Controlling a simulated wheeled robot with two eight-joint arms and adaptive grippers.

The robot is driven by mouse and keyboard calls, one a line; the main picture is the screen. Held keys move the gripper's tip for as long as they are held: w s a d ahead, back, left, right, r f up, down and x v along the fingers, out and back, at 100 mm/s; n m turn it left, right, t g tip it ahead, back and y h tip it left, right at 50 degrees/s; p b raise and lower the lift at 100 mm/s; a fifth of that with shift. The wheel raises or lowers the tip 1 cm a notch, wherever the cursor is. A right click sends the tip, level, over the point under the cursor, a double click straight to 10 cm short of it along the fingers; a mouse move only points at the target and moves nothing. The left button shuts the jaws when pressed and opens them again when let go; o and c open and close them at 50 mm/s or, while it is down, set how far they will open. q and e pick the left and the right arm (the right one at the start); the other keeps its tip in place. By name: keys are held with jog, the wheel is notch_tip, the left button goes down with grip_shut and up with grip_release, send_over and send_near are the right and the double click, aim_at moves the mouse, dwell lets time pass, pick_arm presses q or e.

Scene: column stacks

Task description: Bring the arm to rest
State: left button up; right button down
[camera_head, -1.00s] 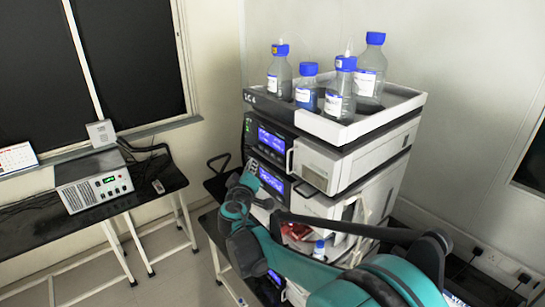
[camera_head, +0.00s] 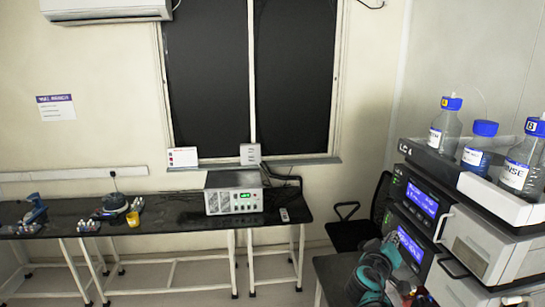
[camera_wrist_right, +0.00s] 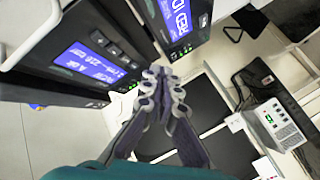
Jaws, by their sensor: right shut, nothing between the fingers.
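My right arm, teal and dark grey, shows at the lower right of the head view, in front of the column stack (camera_head: 480,238). Its gripper (camera_head: 393,243) is up close to the lit instrument fronts, small and partly hard to make out. In the right wrist view the gripper's two fingers (camera_wrist_right: 164,80) meet at the tips with nothing between them. They point toward the stack's lit displays (camera_wrist_right: 88,65). Contact with the stack cannot be told. My left gripper is in neither view.
Blue-capped bottles (camera_head: 480,147) stand in the white-edged tray (camera_head: 500,202) on top of the stack. A black bench (camera_head: 160,243) along the wall holds a grey box instrument (camera_head: 234,199) and small devices. A black chair (camera_head: 350,232) stands between. Floor shows below the bench.

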jog(key=s+a+f+g+y+b, duration=0.1)
jog(key=s+a+f+y+b, duration=0.2)
jog(key=f, duration=1.2)
jog(key=s+a+f+g+y+b, duration=0.2)
jog(key=s+a+f+y+b, duration=0.2)
jog(key=s+a+f+b, duration=0.5)
jog(key=s+a+f+m+g+y+b, duration=0.1)
jog(key=s+a+f+g+y+b, duration=0.1)
jog(key=s+a+f+b, duration=0.5)
jog(key=s+f+b, duration=0.3)
jog(key=f+b, duration=0.1)
jog(key=f, duration=0.3)
jog(key=s+f+y+b, duration=0.1)
jog(key=s+f+b, duration=0.2)
jog(key=f+b, duration=0.2)
notch_tip(320, 180, down, 3)
jog(key=shift+s, duration=0.15)
dwell(2.0)
